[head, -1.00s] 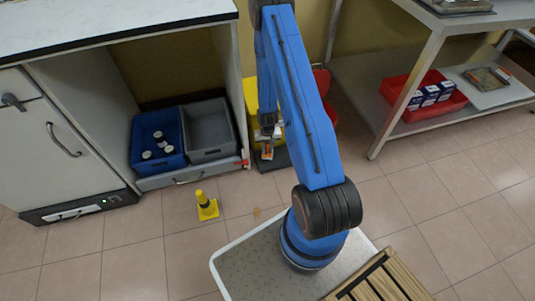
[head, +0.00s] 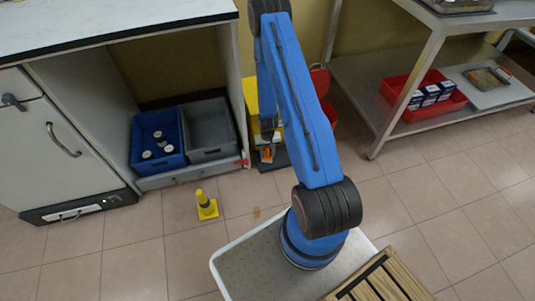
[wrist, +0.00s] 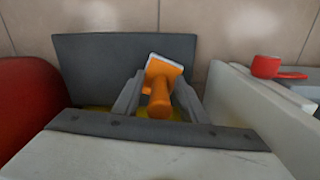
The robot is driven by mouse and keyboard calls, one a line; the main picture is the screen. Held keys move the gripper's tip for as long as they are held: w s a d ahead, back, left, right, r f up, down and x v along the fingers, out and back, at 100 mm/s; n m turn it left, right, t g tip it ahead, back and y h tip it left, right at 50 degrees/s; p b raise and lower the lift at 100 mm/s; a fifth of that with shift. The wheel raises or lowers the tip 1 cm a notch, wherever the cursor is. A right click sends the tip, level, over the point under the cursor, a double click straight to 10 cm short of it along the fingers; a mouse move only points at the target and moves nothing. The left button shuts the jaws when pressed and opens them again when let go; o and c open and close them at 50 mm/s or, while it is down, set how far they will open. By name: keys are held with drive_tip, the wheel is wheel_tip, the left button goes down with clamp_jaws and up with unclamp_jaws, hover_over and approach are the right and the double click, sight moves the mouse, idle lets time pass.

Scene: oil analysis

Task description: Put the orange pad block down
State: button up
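The orange pad block (wrist: 160,88) has a pale face and a rounded orange handle, and it sits tilted between the fingers of my gripper (wrist: 160,92) in the wrist view. The fingers flank it closely and appear shut on it. In the head view the orange pad block (head: 266,155) shows small below my gripper (head: 268,142), low in front of the yellow object. A dark grey plate (wrist: 85,60) lies behind and under the block in the wrist view. Whether the block touches it is unclear.
A red container (head: 329,112) and a yellow object (head: 251,98) stand close by. The grey crate (head: 211,152) and the blue crate (head: 143,165) with several jars are to the left. A yellow marker (head: 206,206) stands on open tiled floor.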

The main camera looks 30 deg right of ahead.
drive_tip(key=shift+r, duration=0.1)
wheel_tip(320, 180, up, 12)
drive_tip(key=shift+r, duration=0.1)
idle(0.5)
drive_tip(key=shift+s, duration=0.15)
idle(0.5)
